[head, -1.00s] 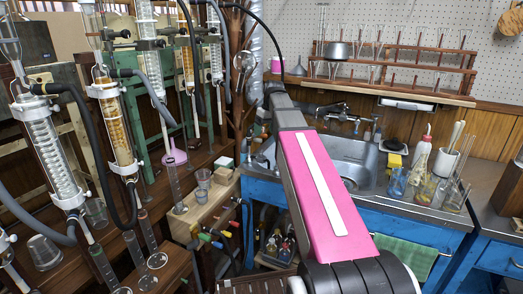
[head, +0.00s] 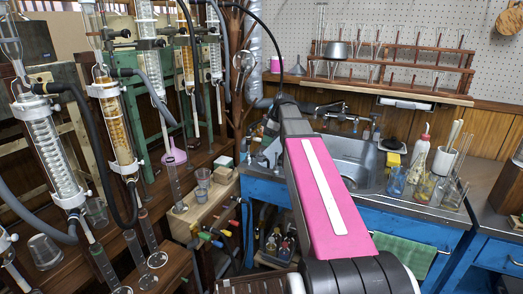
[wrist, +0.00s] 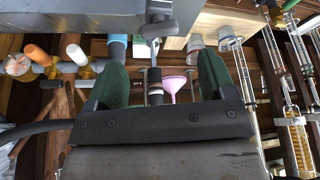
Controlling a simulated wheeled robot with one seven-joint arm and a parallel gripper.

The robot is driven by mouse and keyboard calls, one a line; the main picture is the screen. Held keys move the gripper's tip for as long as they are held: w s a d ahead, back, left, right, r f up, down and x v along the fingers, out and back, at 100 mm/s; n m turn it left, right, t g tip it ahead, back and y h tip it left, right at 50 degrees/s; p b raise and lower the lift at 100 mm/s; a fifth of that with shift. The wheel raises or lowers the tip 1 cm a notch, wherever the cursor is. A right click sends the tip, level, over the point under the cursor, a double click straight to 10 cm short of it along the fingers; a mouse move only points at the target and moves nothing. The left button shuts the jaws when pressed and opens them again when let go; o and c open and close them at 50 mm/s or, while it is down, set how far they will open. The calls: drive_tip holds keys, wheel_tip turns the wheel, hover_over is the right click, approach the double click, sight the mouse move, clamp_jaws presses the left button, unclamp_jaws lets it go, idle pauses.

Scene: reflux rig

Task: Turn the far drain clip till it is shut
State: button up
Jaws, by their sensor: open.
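In the wrist view, my gripper (wrist: 162,80) has two green-padded fingers spread apart. A small grey T-shaped handle (wrist: 158,29) on a thin stem shows just beyond the fingertips. It looks like a drain clip, but I cannot tell for sure that it is the far one. The stem runs down to a dark fitting (wrist: 155,92) seen between the fingers. No contact of a finger with the handle is visible. In the head view, my arm reaches toward the sink and hides the gripper and the clip.
A grey block (wrist: 70,22) lies close above the left finger in the wrist view. A pink funnel (wrist: 173,84) and glass tubes stand behind. In the head view, glass condensers (head: 50,150) with black hoses crowd the left, and a sink (head: 350,160) lies beyond my arm.

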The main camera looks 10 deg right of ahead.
sight(261, 151)
drive_tip(key=shift+x, duration=3.15)
drive_tip(key=shift+c, duration=0.3)
drive_tip(key=c, duration=0.9)
